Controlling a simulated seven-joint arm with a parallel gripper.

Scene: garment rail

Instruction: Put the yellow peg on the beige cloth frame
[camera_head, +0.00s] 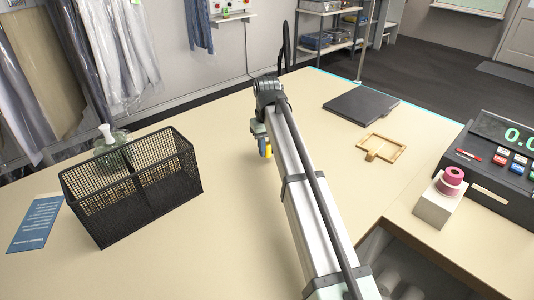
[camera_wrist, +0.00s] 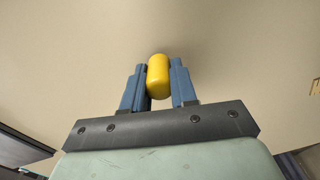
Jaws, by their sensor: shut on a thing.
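In the wrist view the yellow peg (camera_wrist: 158,76) is between the two blue fingers of my gripper (camera_wrist: 159,88), which is shut on it. In the head view the peg (camera_head: 267,151) shows as a small yellow patch below my gripper (camera_head: 262,143), partly hidden by my arm. It is over the bare middle of the table; I cannot tell its height. The beige cloth frame (camera_head: 399,153) lies flat on the table to the right of my arm, apart from the gripper. A small beige tab sticks out on its near left side.
A black mesh basket (camera_head: 184,190) stands to the left, with a glass bottle (camera_head: 106,134) behind it and a blue card (camera_head: 36,224) beside it. A dark flat pad (camera_head: 360,104) lies behind the frame.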

